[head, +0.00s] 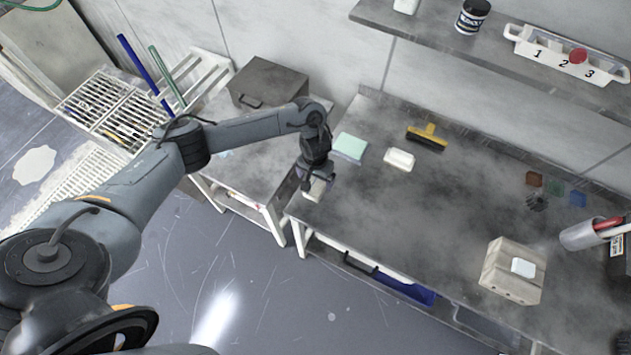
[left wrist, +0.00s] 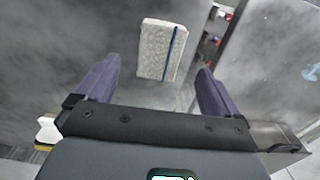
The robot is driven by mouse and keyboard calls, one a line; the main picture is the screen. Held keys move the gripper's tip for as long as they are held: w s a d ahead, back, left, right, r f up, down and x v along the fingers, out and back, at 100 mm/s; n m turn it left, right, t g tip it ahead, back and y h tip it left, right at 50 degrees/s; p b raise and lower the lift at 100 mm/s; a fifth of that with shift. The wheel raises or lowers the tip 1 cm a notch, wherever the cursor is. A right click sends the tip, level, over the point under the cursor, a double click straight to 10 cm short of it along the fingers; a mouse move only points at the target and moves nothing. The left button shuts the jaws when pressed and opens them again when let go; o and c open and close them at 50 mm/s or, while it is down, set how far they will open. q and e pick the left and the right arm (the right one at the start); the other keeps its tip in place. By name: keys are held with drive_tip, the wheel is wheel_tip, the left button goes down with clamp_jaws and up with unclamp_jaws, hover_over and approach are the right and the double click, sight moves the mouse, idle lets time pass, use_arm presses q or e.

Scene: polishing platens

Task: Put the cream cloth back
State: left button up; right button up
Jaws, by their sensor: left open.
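The cream cloth (left wrist: 160,50) is a folded, speckled rectangle with a dark blue stripe near one edge. It lies flat near the left front corner of the grey workbench (head: 465,190). In the head view the cloth (head: 317,190) shows partly below my left gripper (head: 312,180), which hides the rest. In the left wrist view the purple fingers of my left gripper (left wrist: 155,88) are spread wide. The cloth lies beyond the fingertips, in line with the gap, and nothing is held. My right gripper is not in view.
A pale green cloth (head: 350,147), a white block (head: 399,160) and a yellow-handled brush (head: 427,137) lie behind the gripper. A numbered white tray (head: 565,57) sits on the shelf (head: 490,42). The middle bench is clear.

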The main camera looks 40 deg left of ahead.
sight(316, 187)
use_arm(q)
wheel_tip(316, 187, up, 6)
drive_tip(key=p, duration=0.2)
drive_tip(key=s+d+f+m+t+h, duration=0.25)
drive_tip(key=d+m, duration=0.25)
drive_tip(key=d, duration=1)
drive_tip(key=s+d+r+m+t+h, duration=0.1)
drive_tip(key=s+d+r+m+t, duration=0.2)
drive_tip(key=d, duration=0.6)
drive_tip(key=s+a+r+n+g+y, duration=0.1)
drive_tip(key=s+a+r, duration=0.2)
drive_tip(key=s+a, duration=0.4)
drive_tip(key=s+a+r+n+g+y, duration=0.1)
drive_tip(key=s+a+r+n+y, duration=0.1)
drive_tip(key=s+a, duration=0.6)
drive_tip(key=shift+s+r, duration=0.55)
drive_tip(key=shift+r, duration=0.1)
